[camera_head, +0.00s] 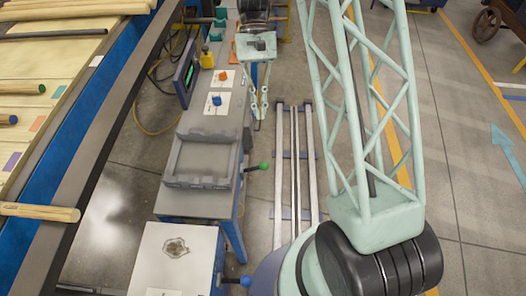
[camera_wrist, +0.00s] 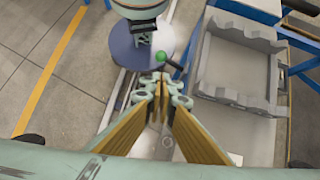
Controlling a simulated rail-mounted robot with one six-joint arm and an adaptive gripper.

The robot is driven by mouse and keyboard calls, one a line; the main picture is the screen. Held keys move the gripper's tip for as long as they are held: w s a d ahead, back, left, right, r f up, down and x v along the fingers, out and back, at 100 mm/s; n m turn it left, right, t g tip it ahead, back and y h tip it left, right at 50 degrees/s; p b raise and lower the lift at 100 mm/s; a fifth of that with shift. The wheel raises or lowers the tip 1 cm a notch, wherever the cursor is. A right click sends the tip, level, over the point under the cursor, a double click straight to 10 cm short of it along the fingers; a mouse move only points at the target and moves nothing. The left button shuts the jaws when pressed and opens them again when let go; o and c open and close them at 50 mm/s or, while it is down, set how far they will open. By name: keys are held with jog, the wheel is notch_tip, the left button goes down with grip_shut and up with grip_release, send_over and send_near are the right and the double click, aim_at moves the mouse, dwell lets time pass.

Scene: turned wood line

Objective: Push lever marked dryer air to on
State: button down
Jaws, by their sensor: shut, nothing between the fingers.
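A lever with a green ball knob (camera_head: 264,166) sticks out from the right side of the bench. In the wrist view the green knob (camera_wrist: 161,57) shows just beyond my fingertips. A lever with a blue knob (camera_head: 246,281) sticks out farther toward the near end. I cannot read any label, so I cannot tell which lever is marked dryer air. My gripper (camera_head: 259,113) hangs beside the bench's right edge, beyond the green knob in the head view. My gripper (camera_wrist: 160,80) is shut and empty in the wrist view; contact with the lever cannot be made out.
A grey open tray (camera_head: 202,182) sits on the bench (camera_head: 148,201). Blue (camera_head: 217,100), orange (camera_head: 223,76) and yellow (camera_head: 207,60) pieces stand farther back. A dark screen (camera_head: 187,73) stands at the bench's left. Floor rails (camera_head: 294,165) run along the right. Wooden rods lie at far left.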

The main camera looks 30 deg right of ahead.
jog(key=shift+f, duration=0.1)
jog(key=b, duration=0.3)
send_near(256, 168)
notch_tip(256, 168, down, 3)
jog(key=s+d, duration=0.2)
jog(key=shift+s+a+f, duration=0.1)
jog(key=shift+s+f, duration=0.3)
jog(key=shift+s, duration=0.2)
